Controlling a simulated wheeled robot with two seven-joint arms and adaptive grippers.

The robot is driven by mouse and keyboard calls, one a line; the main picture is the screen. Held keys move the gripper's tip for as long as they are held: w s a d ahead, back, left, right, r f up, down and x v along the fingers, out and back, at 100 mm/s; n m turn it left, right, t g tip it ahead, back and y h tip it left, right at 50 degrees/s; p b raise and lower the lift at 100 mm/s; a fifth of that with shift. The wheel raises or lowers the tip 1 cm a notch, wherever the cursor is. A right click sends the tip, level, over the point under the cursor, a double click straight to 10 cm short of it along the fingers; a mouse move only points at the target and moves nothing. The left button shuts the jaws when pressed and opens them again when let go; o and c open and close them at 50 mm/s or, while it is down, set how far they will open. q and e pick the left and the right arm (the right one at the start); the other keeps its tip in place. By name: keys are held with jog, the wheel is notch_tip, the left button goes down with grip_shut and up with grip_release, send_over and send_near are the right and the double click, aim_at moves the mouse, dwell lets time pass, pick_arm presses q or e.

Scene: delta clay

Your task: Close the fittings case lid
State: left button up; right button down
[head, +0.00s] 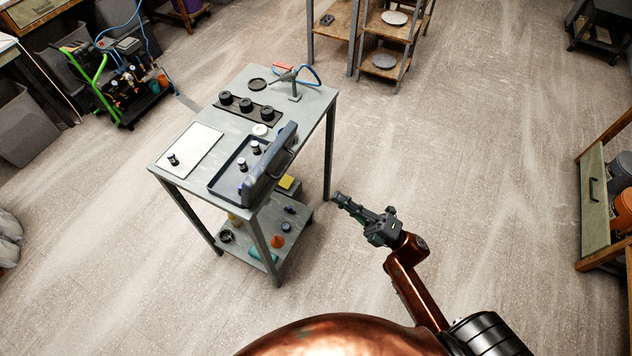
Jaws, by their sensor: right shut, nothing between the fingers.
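My right gripper (338,197) is shut and empty, to the right of the table and apart from the lid. It points left toward the table. My left gripper is not in view.
The grey table (165,166) also bears a white board (191,147), a dark tray of black round parts (246,106) and a torch-like tool on a stand (294,90). Its lower shelf (262,230) holds small items. Open floor lies right of the table; wooden shelves (360,40) stand behind.

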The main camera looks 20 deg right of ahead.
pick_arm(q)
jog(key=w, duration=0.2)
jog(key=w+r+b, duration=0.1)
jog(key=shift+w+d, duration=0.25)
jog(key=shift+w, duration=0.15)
pick_arm(e)
jog(key=x, duration=1.3)
jog(key=shift+w, duration=0.15)
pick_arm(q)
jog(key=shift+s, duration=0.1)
pick_arm(e)
jog(key=shift+r, duration=0.1)
